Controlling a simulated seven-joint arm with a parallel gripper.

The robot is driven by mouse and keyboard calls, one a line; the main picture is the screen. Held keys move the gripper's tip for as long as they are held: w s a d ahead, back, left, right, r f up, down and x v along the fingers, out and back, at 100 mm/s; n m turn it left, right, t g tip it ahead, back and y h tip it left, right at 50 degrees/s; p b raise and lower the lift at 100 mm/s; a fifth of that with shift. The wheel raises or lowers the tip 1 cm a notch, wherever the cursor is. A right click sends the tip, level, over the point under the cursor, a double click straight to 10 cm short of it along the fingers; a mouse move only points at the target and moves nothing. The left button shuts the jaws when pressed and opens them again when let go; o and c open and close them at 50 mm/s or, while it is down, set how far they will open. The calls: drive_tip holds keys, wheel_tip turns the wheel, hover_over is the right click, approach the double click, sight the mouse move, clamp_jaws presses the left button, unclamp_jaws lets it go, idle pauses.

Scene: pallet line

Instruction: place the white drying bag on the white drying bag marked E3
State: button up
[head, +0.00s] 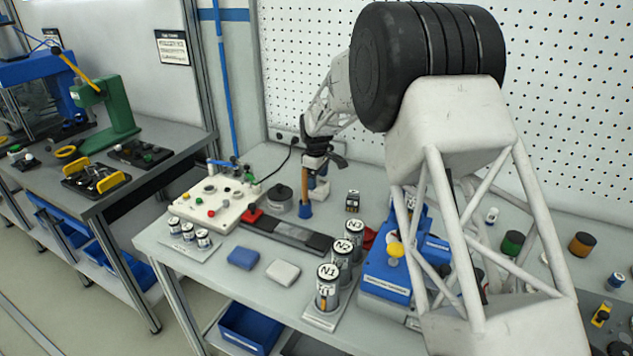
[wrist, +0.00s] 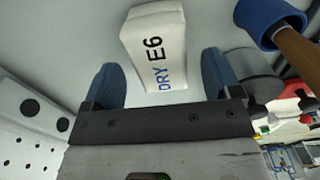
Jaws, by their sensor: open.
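A white drying bag marked "DRY E6" (wrist: 155,40) lies in the wrist view, ahead of and between the two blue fingertips. In the head view a small white block-like thing (head: 320,190) beneath my gripper (head: 318,160) appears to be this bag, partly hidden. My gripper (wrist: 160,78) is open and empty, its fingers apart on either side of the bag's near end. I cannot tell whether they touch it. Another white bag (head: 283,272) lies flat near the table's front edge. No E3 mark can be read in either view.
A brown stick with a blue end (head: 305,208) stands close to my gripper. A blue bag (head: 243,258) lies left of the front white bag. Canisters N1 (head: 327,290) and others stand to its right. A control box (head: 212,203) is at left.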

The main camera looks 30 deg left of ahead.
sight(318, 181)
wheel_tip(318, 181, up, 10)
drive_tip(key=shift+r, duration=0.25)
idle(0.3)
drive_tip(key=shift+d, duration=0.1)
idle(0.7)
drive_tip(key=s+d+r+m, duration=0.3)
drive_tip(key=s+d+r, duration=0.2)
drive_tip(key=d, duration=0.8)
drive_tip(key=s+d+r+m+t, duration=0.1)
drive_tip(key=s+d+r+m, duration=0.35)
drive_tip(key=d, duration=0.75)
drive_tip(key=s+d+r+m, duration=0.1)
drive_tip(key=s+d+r, duration=0.55)
drive_tip(key=d, duration=0.65)
drive_tip(key=s+d+m+t, duration=0.1)
drive_tip(key=s+d+m, duration=0.4)
drive_tip(key=s+d, duration=0.95)
drive_tip(key=s+d+f+m, duration=0.2)
drive_tip(key=s+d+f, duration=0.1)
drive_tip(key=s, duration=0.6)
drive_tip(key=s+d+f+m, duration=0.2)
drive_tip(key=s+d+f, duration=0.1)
drive_tip(key=s, duration=0.5)
drive_tip(key=shift+s+d+m+t, duration=0.3)
drive_tip(key=shift+s+d+m, duration=0.05)
drive_tip(key=shift+d, duration=0.45)
